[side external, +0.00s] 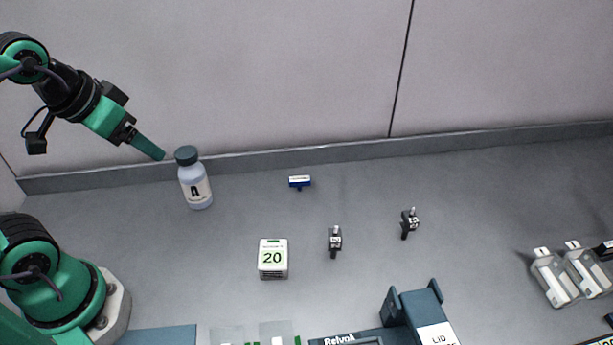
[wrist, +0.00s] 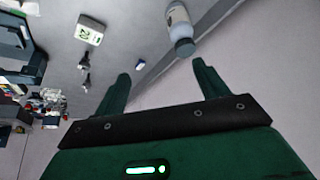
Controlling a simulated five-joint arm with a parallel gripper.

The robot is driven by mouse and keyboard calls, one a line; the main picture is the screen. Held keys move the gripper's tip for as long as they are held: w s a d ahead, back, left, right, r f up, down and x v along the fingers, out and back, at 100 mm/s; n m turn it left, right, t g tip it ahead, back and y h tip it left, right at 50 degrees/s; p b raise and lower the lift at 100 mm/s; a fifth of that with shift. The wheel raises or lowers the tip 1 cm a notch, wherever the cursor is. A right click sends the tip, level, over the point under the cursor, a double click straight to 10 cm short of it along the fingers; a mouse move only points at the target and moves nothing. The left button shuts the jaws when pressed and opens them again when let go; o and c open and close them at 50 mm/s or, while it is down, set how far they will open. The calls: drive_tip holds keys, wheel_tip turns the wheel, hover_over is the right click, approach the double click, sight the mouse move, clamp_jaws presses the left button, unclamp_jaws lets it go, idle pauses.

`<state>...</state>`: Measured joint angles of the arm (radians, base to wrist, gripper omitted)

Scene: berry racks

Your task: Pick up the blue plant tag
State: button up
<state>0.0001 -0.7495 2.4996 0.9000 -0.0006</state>
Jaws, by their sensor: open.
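The blue plant tag (side external: 299,182) is a small dark blue piece with a white strip. It lies on the grey bench near the back wall, right of the bottle. It also shows in the wrist view (wrist: 140,65) as a small blue and white piece beyond my fingers. My gripper (side external: 150,150) is raised at the upper left in the side view, well away from the tag. In the wrist view its two green fingers (wrist: 160,80) are spread apart with nothing between them.
A white bottle with a dark cap (side external: 195,182) stands just below and right of my gripper. A white box marked 20 (side external: 273,259) and two small black clips (side external: 335,241) (side external: 409,222) are on the bench. A dark blue device (side external: 415,314) is at the front; white holders (side external: 555,276) are at right.

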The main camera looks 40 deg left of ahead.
drive_tip(key=shift+w, duration=0.1)
drive_tip(key=n+g, duration=0.6)
drive_tip(key=n, duration=0.2)
hover_over(299, 179)
wheel_tip(299, 179, down, 16)
drive_tip(key=shift+f, duration=0.1)
drive_tip(key=shift+d+f+n, duration=0.15)
drive_tip(key=shift+f+n, duration=0.1)
drive_tip(key=shift+n, duration=0.05)
drive_tip(key=shift+f, duration=0.1)
drive_tip(key=shift+w+f, duration=0.1)
drive_tip(key=shift+f, duration=3.7)
